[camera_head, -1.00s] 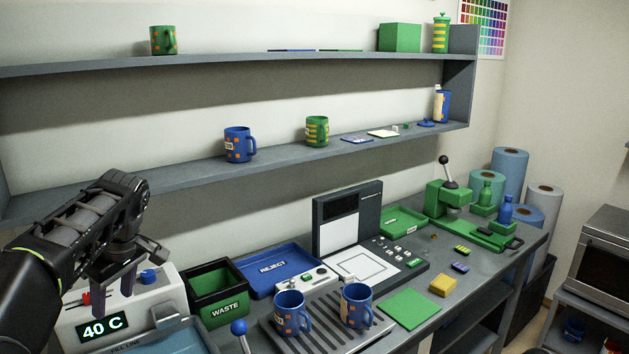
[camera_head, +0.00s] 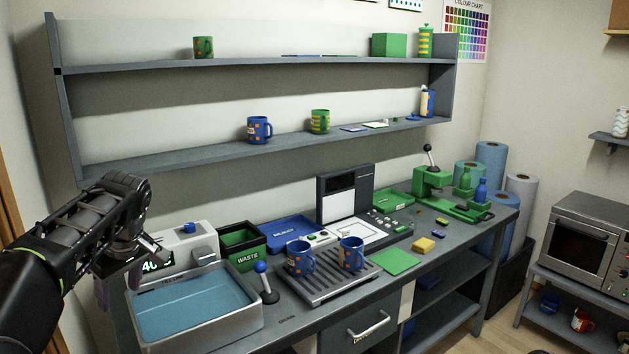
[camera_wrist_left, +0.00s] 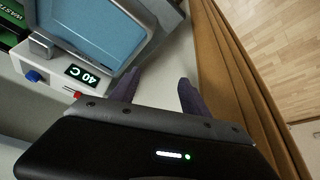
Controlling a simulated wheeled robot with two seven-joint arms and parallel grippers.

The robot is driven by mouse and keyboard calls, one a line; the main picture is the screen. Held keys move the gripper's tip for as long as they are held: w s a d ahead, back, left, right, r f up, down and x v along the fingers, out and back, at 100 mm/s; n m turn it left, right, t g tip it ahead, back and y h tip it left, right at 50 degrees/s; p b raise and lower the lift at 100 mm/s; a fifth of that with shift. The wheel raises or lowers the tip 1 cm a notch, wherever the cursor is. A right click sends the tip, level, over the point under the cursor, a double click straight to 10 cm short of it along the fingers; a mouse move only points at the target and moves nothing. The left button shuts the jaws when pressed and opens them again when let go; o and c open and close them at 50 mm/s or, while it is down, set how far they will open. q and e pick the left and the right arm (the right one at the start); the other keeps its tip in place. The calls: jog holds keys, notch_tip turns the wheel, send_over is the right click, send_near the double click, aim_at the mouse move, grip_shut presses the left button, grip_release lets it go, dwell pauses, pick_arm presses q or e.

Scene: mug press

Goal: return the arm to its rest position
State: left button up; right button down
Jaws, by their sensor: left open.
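My left gripper (camera_head: 118,288) is at the left of the head view, in front of the left end of the bench and beside the water bath (camera_head: 195,305). In the left wrist view its two dark fingers (camera_wrist_left: 162,95) stand apart with nothing between them, so it is open and empty. The water bath also shows in the left wrist view (camera_wrist_left: 110,32), with its 40 C display beside the fingers. My right gripper is not in view.
Two blue mugs (camera_head: 301,257) (camera_head: 352,254) stand on the slatted rack (camera_head: 330,283). A blue-knobbed lever (camera_head: 262,268) stands beside the bath. The waste bin (camera_head: 242,246) and blue reject tray (camera_head: 290,230) are behind. A brown wooden edge (camera_wrist_left: 235,80) runs close beside my left gripper.

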pick_arm(q)
jog(key=w+d+f+m+t+h, duration=0.3)
jog(key=w+d+f+m, duration=0.3)
jog(key=w+d+f, duration=0.3)
jog(key=s+d+f+m+h, duration=0.2)
jog(key=d+f+m, duration=0.1)
jog(key=d+f, duration=0.55)
jog(key=s+d+f+m+h, duration=0.15)
jog(key=d+f, duration=0.35)
jog(key=f, duration=0.6)
jog(key=s+d+f+m+g, duration=0.1)
jog(key=s+d+f, duration=0.2)
jog(key=s+f, duration=0.35)
jog(key=s+d+f+m, duration=0.1)
jog(key=s+d+f, duration=0.2)
jog(key=s+f, duration=0.35)
jog(key=s+d+f+g+h, duration=0.1)
jog(key=s+f, duration=0.3)
jog(key=s, duration=0.6)
jog(key=s+d+f+n+g, duration=0.1)
jog(key=s+d+f+g, duration=0.1)
jog(key=s, duration=0.9)
jog(key=shift+s+d+f+g+h, duration=0.25)
jog(key=shift+d+f+g+h, duration=0.2)
jog(key=shift+f, duration=0.5)
